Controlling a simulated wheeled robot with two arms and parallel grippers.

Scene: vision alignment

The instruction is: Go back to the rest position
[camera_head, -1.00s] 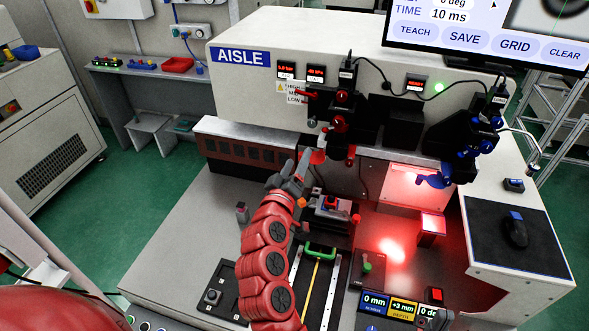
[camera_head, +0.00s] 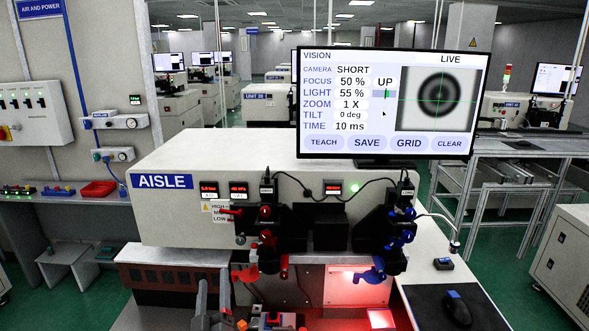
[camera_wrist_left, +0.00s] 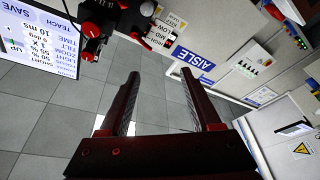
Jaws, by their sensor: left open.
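My left gripper (camera_head: 213,281) shows at the bottom of the head view, with its fingers pointing up and apart and nothing between them. It appears beside the red lever (camera_head: 247,273) on the front of the AISLE machine (camera_head: 200,228); I cannot tell the depth gap. In the left wrist view the gripper (camera_wrist_left: 160,76) is open and empty, with grey floor tiles seen between its fingers. Most of my left arm is below the head view. My right gripper is out of view.
The monitor (camera_head: 395,103) stands on the machine and shows a blurred dark ring. Blue levers (camera_head: 372,272) sit at the right of the machine front, above a red-lit area. A mouse (camera_head: 457,306) lies on a dark pad at the lower right.

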